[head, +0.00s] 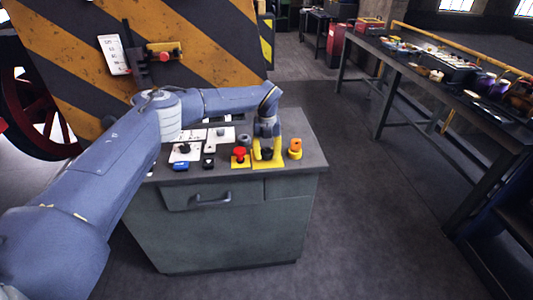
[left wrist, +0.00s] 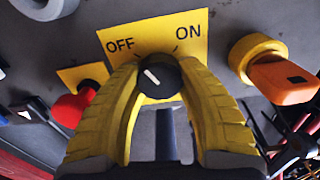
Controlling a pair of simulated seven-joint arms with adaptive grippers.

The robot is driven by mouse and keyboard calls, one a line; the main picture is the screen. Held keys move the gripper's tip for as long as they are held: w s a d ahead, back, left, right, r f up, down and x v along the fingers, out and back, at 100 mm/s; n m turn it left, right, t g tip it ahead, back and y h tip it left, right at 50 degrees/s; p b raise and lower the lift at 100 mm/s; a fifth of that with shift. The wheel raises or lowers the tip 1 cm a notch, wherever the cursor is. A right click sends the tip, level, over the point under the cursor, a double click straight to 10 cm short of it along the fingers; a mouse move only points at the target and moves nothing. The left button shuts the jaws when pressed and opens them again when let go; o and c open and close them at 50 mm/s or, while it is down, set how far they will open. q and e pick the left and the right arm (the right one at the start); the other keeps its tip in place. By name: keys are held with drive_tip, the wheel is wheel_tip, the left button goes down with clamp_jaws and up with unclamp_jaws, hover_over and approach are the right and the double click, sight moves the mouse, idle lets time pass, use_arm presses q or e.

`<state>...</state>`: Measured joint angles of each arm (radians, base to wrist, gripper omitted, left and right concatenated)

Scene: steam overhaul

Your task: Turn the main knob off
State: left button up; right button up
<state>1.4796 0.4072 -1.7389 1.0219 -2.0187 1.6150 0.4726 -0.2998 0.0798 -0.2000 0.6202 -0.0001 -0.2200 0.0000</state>
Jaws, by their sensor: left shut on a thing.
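The main knob (left wrist: 158,75) is a round black dial with a white pointer line, in the middle of a yellow plate (left wrist: 118,36) marked OFF on the left and ON on the right. The white line points up and left, toward the OFF side. My left gripper (left wrist: 160,80) has its yellow fingers on either side of the knob, shut on it. In the head view, my left gripper (head: 266,152) comes down from above onto the yellow plate (head: 268,164) on the cabinet top. My right gripper is not in view.
A red button (head: 240,154) on a yellow plate stands left of the knob. An orange switch on a yellow round base (head: 295,149) stands to the right. The grey cabinet (head: 240,225) carries other controls at left. A long workbench (head: 420,75) stands at right.

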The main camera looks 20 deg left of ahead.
sight(267, 152)
use_arm(q)
drive_tip(key=shift+s+d+f+n, duration=0.1)
drive_tip(key=shift+f+n, duration=0.05)
drive_tip(key=shift+n, duration=1.35)
drive_tip(key=o, duration=1.3)
wheel_tip(267, 152, up, 12)
drive_tip(key=shift+r, duration=0.1)
